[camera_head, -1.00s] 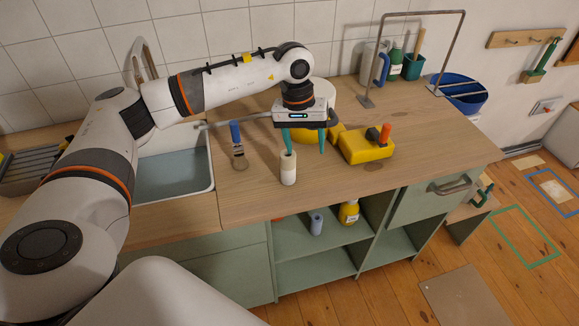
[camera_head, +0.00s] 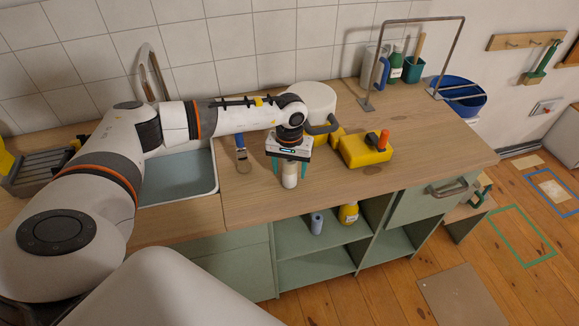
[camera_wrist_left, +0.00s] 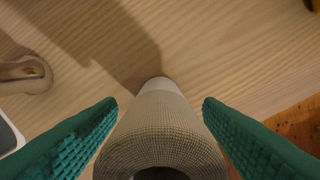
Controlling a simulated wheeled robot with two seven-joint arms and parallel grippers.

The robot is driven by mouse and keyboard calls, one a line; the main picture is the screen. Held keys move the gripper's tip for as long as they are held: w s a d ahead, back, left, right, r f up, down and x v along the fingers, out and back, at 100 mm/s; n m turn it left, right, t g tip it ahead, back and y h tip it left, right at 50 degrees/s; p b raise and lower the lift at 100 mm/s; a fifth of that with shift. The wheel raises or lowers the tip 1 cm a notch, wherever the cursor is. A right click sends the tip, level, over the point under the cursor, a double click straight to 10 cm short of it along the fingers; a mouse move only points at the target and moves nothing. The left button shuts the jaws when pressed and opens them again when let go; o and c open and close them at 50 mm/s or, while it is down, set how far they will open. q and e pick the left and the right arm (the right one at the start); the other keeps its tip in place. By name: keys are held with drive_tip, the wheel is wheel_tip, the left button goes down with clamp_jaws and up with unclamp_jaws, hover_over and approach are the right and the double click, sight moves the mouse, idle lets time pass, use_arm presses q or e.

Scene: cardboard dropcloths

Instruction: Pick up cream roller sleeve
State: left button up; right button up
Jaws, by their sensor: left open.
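The cream roller sleeve (camera_head: 290,180) stands upright on the wooden counter, near its front edge. In the left wrist view the sleeve (camera_wrist_left: 163,132) shows its textured side and dark open end, in the lower middle. My left gripper (camera_head: 290,172) is over the sleeve from above. Its two green fingers (camera_wrist_left: 160,112) are apart, one on each side of the sleeve, with a gap visible on both sides. The sleeve's upper part is partly hidden by the gripper in the head view. My right gripper does not show.
A blue-handled tool (camera_head: 241,150) lies left of the sleeve, by the sink (camera_head: 178,176). A yellow box-like item (camera_head: 362,150) is to the right, and a white round container (camera_head: 318,97) stands behind. Counter to the front right is clear.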

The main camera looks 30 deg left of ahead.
use_arm(q)
drive_tip(key=shift+f, duration=0.55)
drive_tip(key=c, duration=1.1)
wheel_tip(320, 180, up, 10)
drive_tip(key=b, duration=0.2)
drive_tip(key=shift+b, duration=0.35)
drive_tip(key=shift+c, duration=0.2)
